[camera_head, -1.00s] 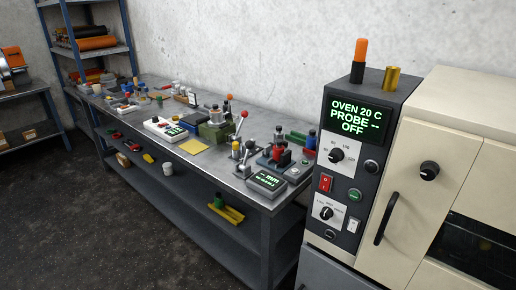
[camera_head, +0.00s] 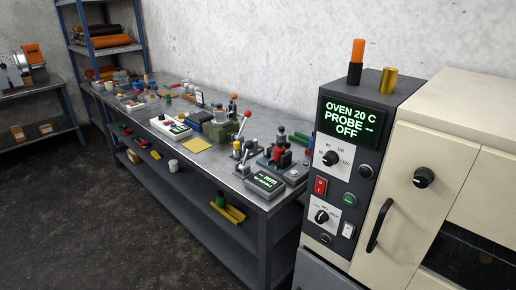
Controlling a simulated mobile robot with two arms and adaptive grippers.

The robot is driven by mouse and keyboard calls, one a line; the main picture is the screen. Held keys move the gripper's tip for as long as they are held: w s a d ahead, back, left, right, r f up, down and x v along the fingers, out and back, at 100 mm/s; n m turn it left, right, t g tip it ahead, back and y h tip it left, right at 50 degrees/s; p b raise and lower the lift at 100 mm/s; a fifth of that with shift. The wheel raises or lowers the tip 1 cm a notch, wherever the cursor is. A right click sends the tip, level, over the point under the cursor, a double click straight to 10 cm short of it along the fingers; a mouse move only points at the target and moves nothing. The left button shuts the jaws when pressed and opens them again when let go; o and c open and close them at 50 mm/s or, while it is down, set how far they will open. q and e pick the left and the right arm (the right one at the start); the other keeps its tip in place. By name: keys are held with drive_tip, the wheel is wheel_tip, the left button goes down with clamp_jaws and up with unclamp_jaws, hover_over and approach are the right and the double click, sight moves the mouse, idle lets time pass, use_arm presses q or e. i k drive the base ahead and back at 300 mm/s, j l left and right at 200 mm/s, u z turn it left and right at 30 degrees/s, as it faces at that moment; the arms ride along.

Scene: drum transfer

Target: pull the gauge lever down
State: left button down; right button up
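A small grey readout box (camera_head: 265,183) with a green "mm" display sits at the near end of the long workbench (camera_head: 228,176). Just behind it stands a small grey device with upright parts (camera_head: 243,158) and dark knobs. A slanted lever with a red ball (camera_head: 247,114) rises near that device; I cannot tell which base it belongs to, or for certain which part is the gauge lever. Neither of my grippers is in view.
An oven (camera_head: 352,165) with a control panel stands at the right, close to the bench end. Red-and-blue (camera_head: 280,153) and green (camera_head: 217,131) devices stand on the crowded bench. A blue-framed shelf (camera_head: 100,40) is at the back left. The dark floor in front is clear.

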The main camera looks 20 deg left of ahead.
sight(249, 144)
drive_tip(key=i+l+u, duration=0.1)
drive_tip(key=l+u, duration=0.15)
drive_tip(key=l, duration=0.4)
drive_tip(key=i+l+u, duration=0.1)
drive_tip(key=l+u, duration=0.15)
drive_tip(key=l, duration=0.4)
